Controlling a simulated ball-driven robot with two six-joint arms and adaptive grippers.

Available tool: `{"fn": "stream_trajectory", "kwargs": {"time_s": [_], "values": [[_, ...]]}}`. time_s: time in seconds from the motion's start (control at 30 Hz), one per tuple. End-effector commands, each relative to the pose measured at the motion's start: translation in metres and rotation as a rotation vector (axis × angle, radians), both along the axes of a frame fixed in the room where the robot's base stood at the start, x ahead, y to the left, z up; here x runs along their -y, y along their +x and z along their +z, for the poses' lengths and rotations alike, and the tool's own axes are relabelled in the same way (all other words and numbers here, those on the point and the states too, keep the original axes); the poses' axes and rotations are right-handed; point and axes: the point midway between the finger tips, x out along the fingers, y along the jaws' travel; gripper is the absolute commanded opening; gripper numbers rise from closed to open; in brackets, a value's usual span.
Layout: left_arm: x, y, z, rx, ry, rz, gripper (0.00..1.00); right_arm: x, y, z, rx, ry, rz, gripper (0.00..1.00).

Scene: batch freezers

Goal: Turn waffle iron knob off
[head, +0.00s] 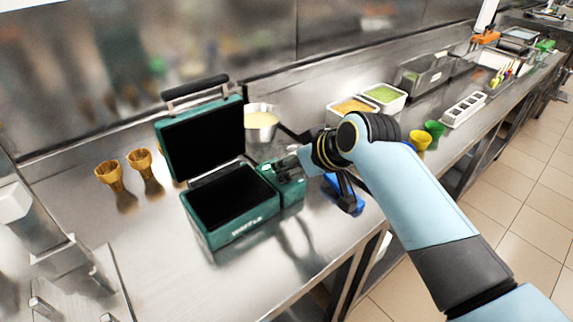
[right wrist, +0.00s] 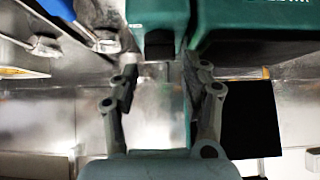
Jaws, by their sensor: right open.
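The green waffle iron (head: 232,226) stands on the steel counter with its lid (head: 160,128) raised and its dark plates showing. A small green control box (head: 292,193) is joined to its right side. My right gripper (head: 293,166) is at this box, with its fingers over the top and back of it. In the right wrist view, the two fingers (right wrist: 163,82) are apart, and the green housing (right wrist: 158,14) lies just beyond their tips. I cannot make out the knob or its setting, nor whether a finger touches it. My left gripper is not in view.
A pot of yellow batter (head: 262,124) stands behind the iron. Gold cones in holders (head: 110,176) are at the left. A blue-handled tool (head: 345,196) lies under my right arm. Topping trays (head: 384,94) stand farther back. The counter in front of the iron is clear.

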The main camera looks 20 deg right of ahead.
Motion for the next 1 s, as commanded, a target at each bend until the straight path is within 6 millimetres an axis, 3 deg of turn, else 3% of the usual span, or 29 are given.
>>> {"fn": "stream_trajectory", "kwargs": {"time_s": [0.2, 0.57, 0.9, 1.0], "values": [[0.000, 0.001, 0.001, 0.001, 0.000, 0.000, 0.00, -0.006, 0.018, -0.019, -0.001, 0.000, -0.001, 0.46], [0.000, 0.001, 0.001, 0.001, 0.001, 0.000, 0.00, -0.008, 0.021, -0.023, 0.000, -0.001, -0.001, 0.46], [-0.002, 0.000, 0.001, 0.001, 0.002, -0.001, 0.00, -0.008, 0.021, -0.023, -0.001, -0.001, -0.001, 0.04], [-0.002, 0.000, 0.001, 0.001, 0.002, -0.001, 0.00, -0.007, 0.021, -0.023, -0.001, -0.001, 0.002, 0.04]]}}
